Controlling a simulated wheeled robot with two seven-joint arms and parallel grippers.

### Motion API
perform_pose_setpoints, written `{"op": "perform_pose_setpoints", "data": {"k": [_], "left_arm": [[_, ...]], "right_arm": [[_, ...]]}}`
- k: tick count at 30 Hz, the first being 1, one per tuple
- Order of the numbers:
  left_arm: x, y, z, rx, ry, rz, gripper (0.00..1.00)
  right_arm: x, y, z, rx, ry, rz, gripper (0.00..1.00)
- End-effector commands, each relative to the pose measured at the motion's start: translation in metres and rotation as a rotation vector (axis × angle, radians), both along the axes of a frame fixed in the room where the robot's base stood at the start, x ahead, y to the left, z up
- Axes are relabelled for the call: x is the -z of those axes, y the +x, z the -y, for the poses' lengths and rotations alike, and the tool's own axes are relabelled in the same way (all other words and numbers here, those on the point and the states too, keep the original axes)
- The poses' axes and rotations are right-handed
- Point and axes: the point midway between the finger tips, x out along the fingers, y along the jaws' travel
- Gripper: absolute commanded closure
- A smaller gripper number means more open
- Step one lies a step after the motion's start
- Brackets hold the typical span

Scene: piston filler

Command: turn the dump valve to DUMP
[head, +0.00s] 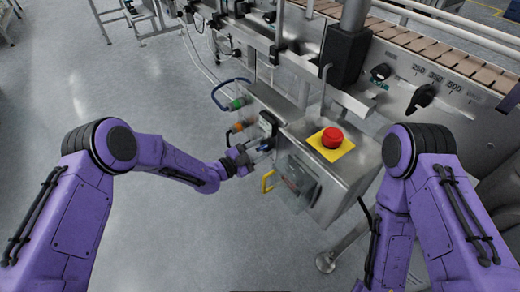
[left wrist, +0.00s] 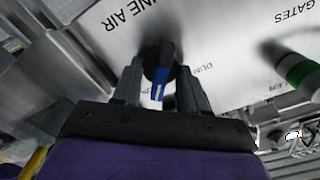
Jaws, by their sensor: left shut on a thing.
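The dump valve has a blue handle on a dark round hub; the blue handle (left wrist: 158,84) stands between the two fingers of my left gripper (left wrist: 160,78) in the left wrist view. The plate behind carries upside-down lettering, "LINE AIR" at the hub and a partly covered "DUM..." to the right of the handle. In the head view my left gripper (head: 258,149) reaches the side of the steel machine, and the handle is small and mostly hidden there. My right gripper is not in view; only my right arm shows.
A red button on a yellow plate (head: 345,149) tops the control box. A green-ended handle (head: 236,104) and an orange-ended one (head: 237,127) sit beyond my gripper; a yellow handle (head: 267,181) is nearer. Black knobs (head: 422,97) are on the right panel.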

Motion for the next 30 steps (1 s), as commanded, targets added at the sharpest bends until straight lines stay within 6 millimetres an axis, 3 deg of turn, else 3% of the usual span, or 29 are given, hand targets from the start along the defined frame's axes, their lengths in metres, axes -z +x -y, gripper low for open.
{"op": "perform_pose_setpoints", "data": {"k": [30], "left_arm": [[0.0, 0.0037, -0.0035, -0.002, -0.549, -0.759, 0.88]], "right_arm": [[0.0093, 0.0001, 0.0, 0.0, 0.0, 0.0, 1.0]]}}
